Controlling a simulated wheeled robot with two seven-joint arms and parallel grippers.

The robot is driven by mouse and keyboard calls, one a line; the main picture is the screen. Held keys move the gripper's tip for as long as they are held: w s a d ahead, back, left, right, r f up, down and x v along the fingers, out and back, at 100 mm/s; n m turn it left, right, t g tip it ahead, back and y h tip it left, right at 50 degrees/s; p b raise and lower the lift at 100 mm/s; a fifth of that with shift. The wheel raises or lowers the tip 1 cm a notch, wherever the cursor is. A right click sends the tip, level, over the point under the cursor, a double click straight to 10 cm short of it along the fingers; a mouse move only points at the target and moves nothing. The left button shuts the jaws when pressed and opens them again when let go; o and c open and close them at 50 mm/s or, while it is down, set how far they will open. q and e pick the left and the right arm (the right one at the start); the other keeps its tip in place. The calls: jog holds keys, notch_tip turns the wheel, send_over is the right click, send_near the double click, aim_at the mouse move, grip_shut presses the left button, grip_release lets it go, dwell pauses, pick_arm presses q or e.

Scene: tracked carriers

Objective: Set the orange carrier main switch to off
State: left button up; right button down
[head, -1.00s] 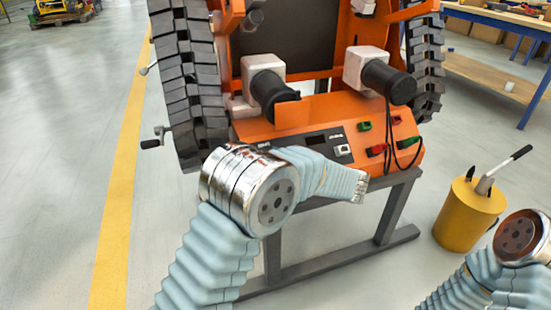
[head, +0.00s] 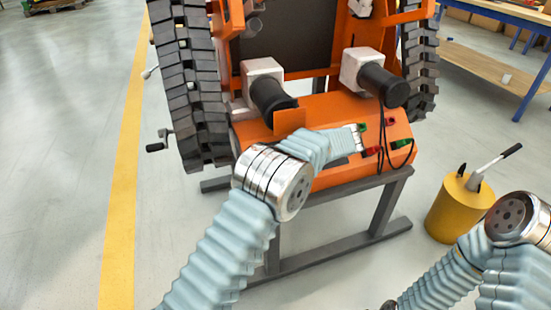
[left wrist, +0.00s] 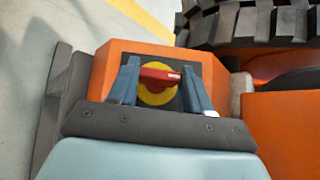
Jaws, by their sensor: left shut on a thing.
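The orange carrier (head: 330,115) stands upright on a grey frame, with its orange control box facing me in the head view. In the left wrist view its main switch (left wrist: 158,76) is a red handle on a yellow disc, on a dark plate. The handle lies nearly level across the picture, with a pale mark at its right end. My left gripper (left wrist: 164,88) is shut on the handle, one finger at each end. In the head view my left gripper (head: 360,139) is at the box front and the switch is hidden. My right arm shows lower right; its fingers are out of view.
Black cables and red and green connectors (head: 372,151) are just right of my left gripper. A black track (head: 185,90) stands on the left. A yellow bucket (head: 452,215) with tools stands right of the frame. A blue-legged bench (head: 531,95) is behind it.

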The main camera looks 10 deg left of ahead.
jog(key=shift+r, duration=0.15)
dwell(0.4)
pick_arm(q)
jog(key=o, duration=1.1)
jog(key=shift+c, duration=0.2)
jog(key=shift+r, duration=0.1)
pick_arm(e)
jog(key=shift+r, duration=0.1)
